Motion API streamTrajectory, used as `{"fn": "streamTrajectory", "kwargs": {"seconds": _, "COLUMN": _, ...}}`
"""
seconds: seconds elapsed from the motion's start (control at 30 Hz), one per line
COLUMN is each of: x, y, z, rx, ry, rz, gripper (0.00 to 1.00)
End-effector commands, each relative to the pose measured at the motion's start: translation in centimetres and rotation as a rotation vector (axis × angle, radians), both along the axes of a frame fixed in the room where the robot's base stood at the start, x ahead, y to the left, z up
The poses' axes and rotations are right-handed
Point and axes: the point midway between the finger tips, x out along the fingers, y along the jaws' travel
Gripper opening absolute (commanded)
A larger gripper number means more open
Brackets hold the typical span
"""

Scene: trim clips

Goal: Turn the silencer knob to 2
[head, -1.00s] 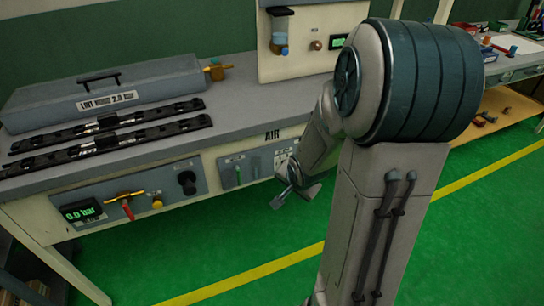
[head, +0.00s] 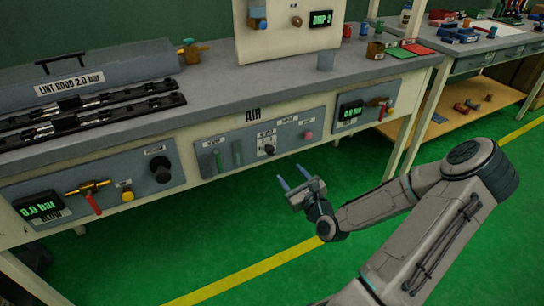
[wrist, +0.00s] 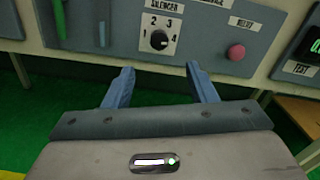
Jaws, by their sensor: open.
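The silencer knob (wrist: 158,40) is a small round black knob on a white plate with numbers around it, under a SILENCER label. Its pointer direction is too small to tell surely. In the head view the knob (head: 268,149) sits in the middle of the AIR panel (head: 222,145). My gripper (head: 292,174) is open and empty, in front of and below this panel. In the wrist view my gripper (wrist: 160,70) has its two blue fingers spread, with the knob beyond and between them, apart from both.
A left panel carries a 0.0 bar display (head: 38,207), red-handled valve (head: 91,198) and black knob (head: 160,168). The green floor before the bench is clear.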

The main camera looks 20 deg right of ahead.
Motion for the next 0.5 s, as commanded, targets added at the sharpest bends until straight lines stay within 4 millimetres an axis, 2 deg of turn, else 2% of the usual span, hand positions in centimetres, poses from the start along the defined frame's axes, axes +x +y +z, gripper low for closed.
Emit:
{"fn": "streamTrajectory", "kwargs": {"seconds": 0.17, "x": 2.6, "y": 0.3, "z": 0.0, "rx": 0.0, "ry": -0.003, "rz": 0.005, "gripper": 0.52}}
{"fn": "streamTrajectory", "kwargs": {"seconds": 0.5, "x": 9.8, "y": 0.5, "z": -0.1, "rx": -0.003, "ry": -0.001, "rz": 0.004, "gripper": 0.52}}
